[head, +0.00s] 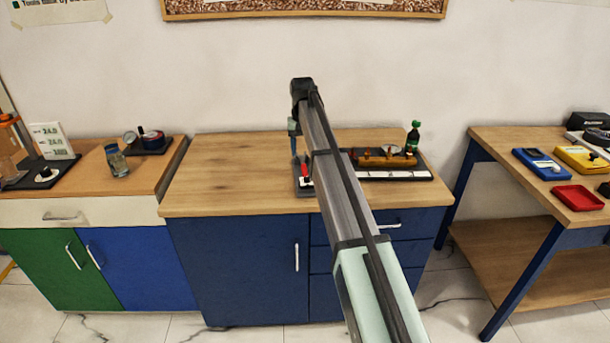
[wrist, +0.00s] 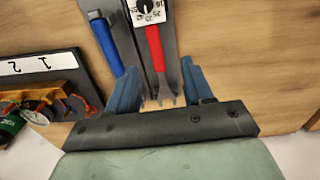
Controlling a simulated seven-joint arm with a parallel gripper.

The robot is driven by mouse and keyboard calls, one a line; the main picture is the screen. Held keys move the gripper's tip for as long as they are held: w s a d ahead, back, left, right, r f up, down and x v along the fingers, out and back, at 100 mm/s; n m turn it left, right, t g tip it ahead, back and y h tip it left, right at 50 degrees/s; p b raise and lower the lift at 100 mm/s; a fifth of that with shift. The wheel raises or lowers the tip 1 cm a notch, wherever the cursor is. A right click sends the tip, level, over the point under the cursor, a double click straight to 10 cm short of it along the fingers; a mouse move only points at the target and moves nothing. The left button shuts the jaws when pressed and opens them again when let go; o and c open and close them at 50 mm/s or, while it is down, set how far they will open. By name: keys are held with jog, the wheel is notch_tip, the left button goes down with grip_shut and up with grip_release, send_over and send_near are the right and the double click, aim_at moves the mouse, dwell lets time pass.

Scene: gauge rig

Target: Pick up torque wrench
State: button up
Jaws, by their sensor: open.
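A grey stand (wrist: 166,30) with a white dial plate (wrist: 147,10) lies below my gripper in the wrist view. A red-handled tool (wrist: 155,48) with a grey forked end and a blue-handled tool (wrist: 106,48) lie on or beside it. I cannot tell which is the torque wrench. My gripper (wrist: 160,72) is open, with its blue fingers on either side of the red-handled tool's lower part; nothing is visibly gripped. In the head view my gripper (head: 294,143) is over the middle cabinet, and the red handle (head: 305,172) shows partly behind my arm.
A dark tray (head: 395,175) with brass fittings and a green-topped bottle (head: 412,138) sits to the right on the wooden worktop (head: 230,170), whose left half is clear. A left bench (head: 95,165) holds gauges and a jar; a right table (head: 515,145) holds meters and a red tray.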

aim_at(305, 172)
notch_tip(305, 172, down, 3)
jog(key=shift+r, duration=0.1)
jog(key=shift+s+d+f, duration=0.1)
jog(key=shift+d+f, duration=0.05)
jog(key=shift+f, duration=0.7)
jog(key=shift+s+d+f, duration=0.1)
jog(key=shift+f, duration=0.8)
jog(key=shift+s+d+f, duration=0.1)
jog(key=shift+d+f, duration=0.05)
jog(key=shift+f, duration=0.7)
grip_shut()
